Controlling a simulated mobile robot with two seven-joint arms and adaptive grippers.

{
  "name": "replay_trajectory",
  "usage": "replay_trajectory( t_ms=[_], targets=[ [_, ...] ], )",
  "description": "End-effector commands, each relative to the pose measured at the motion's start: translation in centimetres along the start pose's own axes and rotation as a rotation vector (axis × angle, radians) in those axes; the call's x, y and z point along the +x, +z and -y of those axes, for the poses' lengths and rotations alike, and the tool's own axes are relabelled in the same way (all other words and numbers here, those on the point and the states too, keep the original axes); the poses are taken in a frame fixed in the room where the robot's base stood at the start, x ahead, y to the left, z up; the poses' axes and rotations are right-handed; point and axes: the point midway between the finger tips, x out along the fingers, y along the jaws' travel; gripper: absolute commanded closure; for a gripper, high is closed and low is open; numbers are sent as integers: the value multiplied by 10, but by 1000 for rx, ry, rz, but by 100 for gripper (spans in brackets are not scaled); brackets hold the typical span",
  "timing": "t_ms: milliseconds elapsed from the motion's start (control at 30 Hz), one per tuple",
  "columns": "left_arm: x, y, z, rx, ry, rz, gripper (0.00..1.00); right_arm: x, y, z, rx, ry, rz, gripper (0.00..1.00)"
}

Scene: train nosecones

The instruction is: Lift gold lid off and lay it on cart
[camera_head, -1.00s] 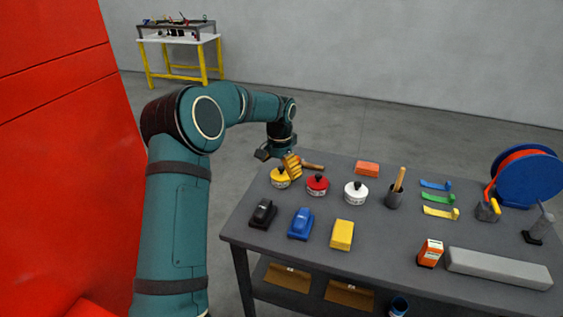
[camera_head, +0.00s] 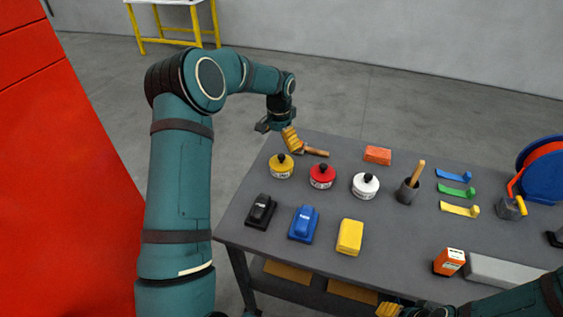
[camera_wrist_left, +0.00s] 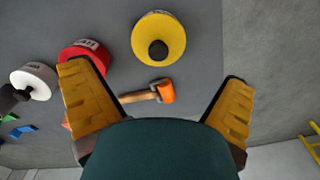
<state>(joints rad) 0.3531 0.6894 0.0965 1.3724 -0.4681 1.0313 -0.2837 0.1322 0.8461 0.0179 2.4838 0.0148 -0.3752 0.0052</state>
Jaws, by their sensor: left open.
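The gold-lidded tin (camera_head: 281,167) stands at the far left of the grey cart (camera_head: 240,207), its yellow lid with a black knob on top. In the left wrist view the gold lid (camera_wrist_left: 173,38) is seen from above, beyond the fingertips. My left gripper (camera_head: 290,138) is open and empty, above the cart's far edge just behind the tin. Its two yellow fingers (camera_wrist_left: 158,95) are spread and apart from the lid. My right gripper (camera_head: 388,309) shows only partly at the bottom edge; its jaws are unclear.
A red tin (camera_head: 321,177) and a white tin (camera_head: 365,186) stand right of the gold one. A mallet (camera_wrist_left: 166,91) lies close by. Black (camera_head: 261,212), blue (camera_head: 303,225) and yellow (camera_head: 349,238) blocks sit in front. Bare cart top lies between the rows.

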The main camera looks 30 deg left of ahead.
Motion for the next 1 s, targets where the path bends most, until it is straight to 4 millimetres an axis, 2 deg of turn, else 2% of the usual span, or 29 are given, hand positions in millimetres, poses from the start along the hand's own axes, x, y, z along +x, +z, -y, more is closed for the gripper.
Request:
replay_trajectory(
  t_ms=[33,100,467,733,833,1000],
  targets=[
    [11,1,-1,0,3,4,0,1,0,0,0,0,0,49],
    [21,0,0,-1,2,1,0,2,0,0,0,0,0,49],
    [45,0,-1,0,1,2,0,2,0,0,-1,0,-1,49],
    [82,-3,-2,0,2,1,0,4,0,-1,-1,0,-1,49],
    [88,-3,-2,0,2,0,0,4,0,-1,-1,0,-1,49],
    [88,-3,-2,0,1,-1,0,4,0,-1,-1,0,-1,49]
  ],
)
